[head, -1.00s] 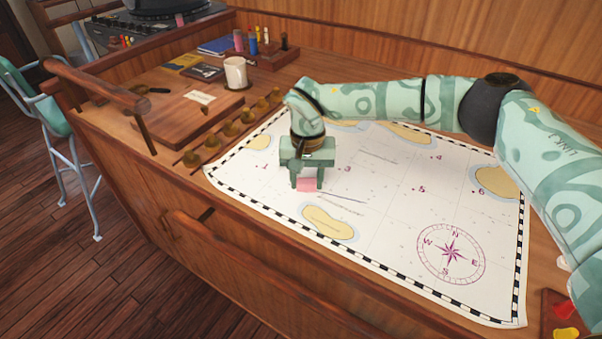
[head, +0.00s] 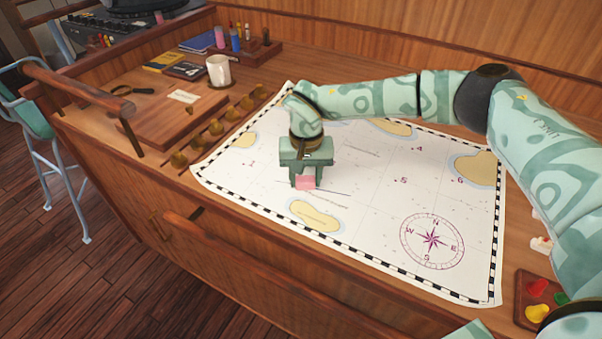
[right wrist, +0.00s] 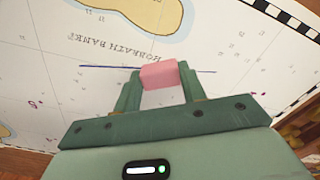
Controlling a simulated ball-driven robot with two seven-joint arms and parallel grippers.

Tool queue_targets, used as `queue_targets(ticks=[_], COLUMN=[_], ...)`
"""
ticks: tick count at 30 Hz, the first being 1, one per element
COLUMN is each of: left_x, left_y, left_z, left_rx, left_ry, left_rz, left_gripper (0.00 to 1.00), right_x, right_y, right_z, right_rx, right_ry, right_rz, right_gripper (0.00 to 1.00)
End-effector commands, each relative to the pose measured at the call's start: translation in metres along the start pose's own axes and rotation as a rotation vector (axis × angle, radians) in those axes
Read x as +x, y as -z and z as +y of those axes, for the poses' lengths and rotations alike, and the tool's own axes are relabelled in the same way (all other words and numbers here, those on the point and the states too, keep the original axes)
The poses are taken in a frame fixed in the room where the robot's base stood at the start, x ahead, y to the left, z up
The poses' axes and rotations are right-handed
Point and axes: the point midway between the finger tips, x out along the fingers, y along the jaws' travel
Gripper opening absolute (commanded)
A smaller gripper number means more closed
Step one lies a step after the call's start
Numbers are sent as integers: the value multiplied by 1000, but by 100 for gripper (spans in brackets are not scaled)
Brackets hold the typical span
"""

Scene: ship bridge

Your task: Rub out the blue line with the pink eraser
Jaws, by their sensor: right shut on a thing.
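The pink eraser (head: 306,183) is held between the fingers of my right gripper (head: 306,180), just over or on the chart (head: 375,215). The right wrist view also shows the pink eraser (right wrist: 160,74) between both green fingertips of my right gripper (right wrist: 160,79). A thin dark blue line (right wrist: 100,67) runs across the chart beside the words "Horeath Bank". It shows on both sides of the eraser, which hides its middle. In the head view the blue line (head: 335,193) is faint beside the gripper. I cannot tell whether the eraser touches the paper. My left gripper is not in view.
A white mug (head: 218,70), a wooden board (head: 170,110) and a row of brass knobs (head: 216,127) stand left of the chart. A pen holder (head: 262,50) is at the back. A tray with coloured pieces (head: 525,308) is at the right. The chart's right half is clear.

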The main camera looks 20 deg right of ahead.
Motion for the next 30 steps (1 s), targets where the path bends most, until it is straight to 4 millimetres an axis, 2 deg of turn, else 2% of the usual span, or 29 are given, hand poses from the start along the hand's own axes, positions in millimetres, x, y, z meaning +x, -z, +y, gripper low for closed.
queue_targets(ticks=[3,14,22,30], left_x=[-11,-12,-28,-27], left_y=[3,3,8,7], left_z=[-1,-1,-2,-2], left_rx=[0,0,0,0], left_ry=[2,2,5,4], left_rz=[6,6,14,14], left_gripper=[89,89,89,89], right_x=[-3,-1,-3,0], right_y=[-4,-5,-11,-11], right_z=[11,14,34,36], right_rx=[2,1,2,1], right_ry=[-2,-1,-2,-2], right_rz=[-2,-2,-2,-2], right_gripper=[20,20,20,20])
